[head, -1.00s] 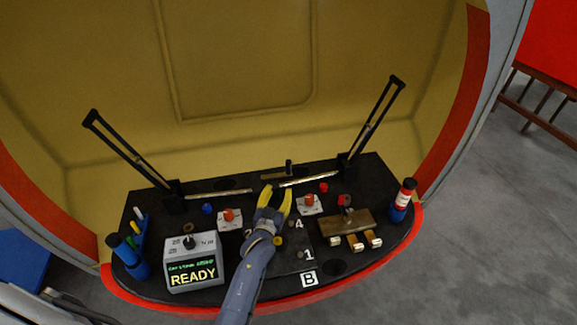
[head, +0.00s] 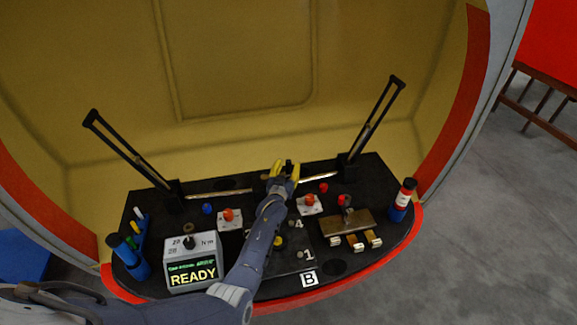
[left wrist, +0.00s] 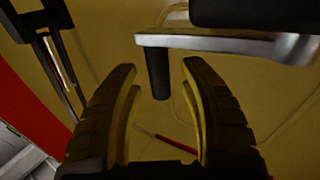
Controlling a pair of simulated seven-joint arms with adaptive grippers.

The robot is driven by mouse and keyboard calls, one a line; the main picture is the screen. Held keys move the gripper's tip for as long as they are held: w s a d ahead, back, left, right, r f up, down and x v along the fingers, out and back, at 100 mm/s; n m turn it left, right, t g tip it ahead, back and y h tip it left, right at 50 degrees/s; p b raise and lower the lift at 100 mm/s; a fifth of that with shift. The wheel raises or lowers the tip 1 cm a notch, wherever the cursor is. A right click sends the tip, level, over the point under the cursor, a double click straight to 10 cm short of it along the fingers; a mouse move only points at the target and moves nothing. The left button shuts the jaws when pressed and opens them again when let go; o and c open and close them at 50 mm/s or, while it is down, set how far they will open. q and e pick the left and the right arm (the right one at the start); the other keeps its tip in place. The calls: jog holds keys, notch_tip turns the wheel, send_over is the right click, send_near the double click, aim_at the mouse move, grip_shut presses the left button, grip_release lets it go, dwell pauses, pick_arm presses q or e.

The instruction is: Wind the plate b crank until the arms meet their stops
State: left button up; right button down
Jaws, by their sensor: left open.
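The black plate (head: 345,262) carries a B label (head: 309,279) at its front edge. The crank's black handle (head: 289,164) stands at the plate's back middle. In the left wrist view the black handle (left wrist: 158,74) sits on a silver crank arm (left wrist: 215,43). My left gripper (head: 286,170) has yellow fingers, open around the handle; in the wrist view its fingertips (left wrist: 161,66) stand on either side of it with visible gaps. Two black slotted arms slant up and outward, one at left (head: 128,150) and one at right (head: 370,123). My right gripper is not in view.
Two red knobs on white plates (head: 229,215) (head: 310,201) flank my left arm.

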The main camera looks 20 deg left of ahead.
pick_arm(q)
jog(key=shift+w, duration=0.4)
jog(key=shift+c, duration=0.2)
grip_shut()
